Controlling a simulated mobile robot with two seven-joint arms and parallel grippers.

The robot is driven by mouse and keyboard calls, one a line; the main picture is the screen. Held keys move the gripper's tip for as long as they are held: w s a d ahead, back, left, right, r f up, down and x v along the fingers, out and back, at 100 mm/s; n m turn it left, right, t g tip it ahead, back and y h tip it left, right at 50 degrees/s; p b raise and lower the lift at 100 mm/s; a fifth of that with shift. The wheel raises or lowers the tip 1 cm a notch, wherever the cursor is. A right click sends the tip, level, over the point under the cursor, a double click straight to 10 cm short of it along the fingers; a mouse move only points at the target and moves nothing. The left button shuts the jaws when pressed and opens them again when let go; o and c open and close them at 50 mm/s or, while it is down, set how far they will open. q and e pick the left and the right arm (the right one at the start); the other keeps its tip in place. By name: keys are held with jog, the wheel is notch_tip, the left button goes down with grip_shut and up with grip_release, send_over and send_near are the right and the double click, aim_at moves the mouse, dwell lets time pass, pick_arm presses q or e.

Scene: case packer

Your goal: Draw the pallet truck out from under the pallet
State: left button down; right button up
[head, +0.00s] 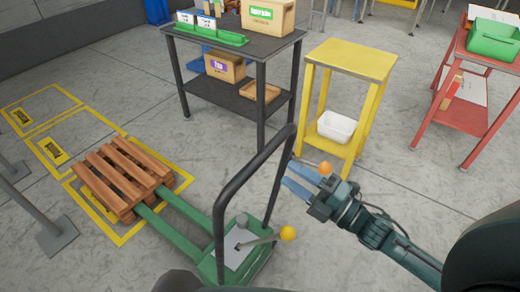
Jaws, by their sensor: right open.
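The green pallet truck (204,262) stands at the bottom centre, its two forks running up and left under the wooden pallet (124,170). Its dark looped handle (248,174) rises upright above the green base. A lever with a yellow knob (288,234) sticks out to the right. The pallet lies inside a yellow floor outline, over the fork ends, which it hides. My right gripper (289,178) is open, its blue fingers pointing left at the handle's right post. I cannot tell whether they touch the post. My left gripper is not in view.
A dark two-level table (226,53) with boxes stands behind the truck. A yellow stand (350,60) with a white bin (336,127) is just beyond my right gripper. A red stand (478,100) is at right. Grey post feet (57,234) stand at left.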

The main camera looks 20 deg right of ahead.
jog(key=p+x, duration=0.1)
jog(key=x, duration=1)
jog(key=shift+p, duration=0.4)
jog(key=shift+c, duration=0.2)
grip_shut()
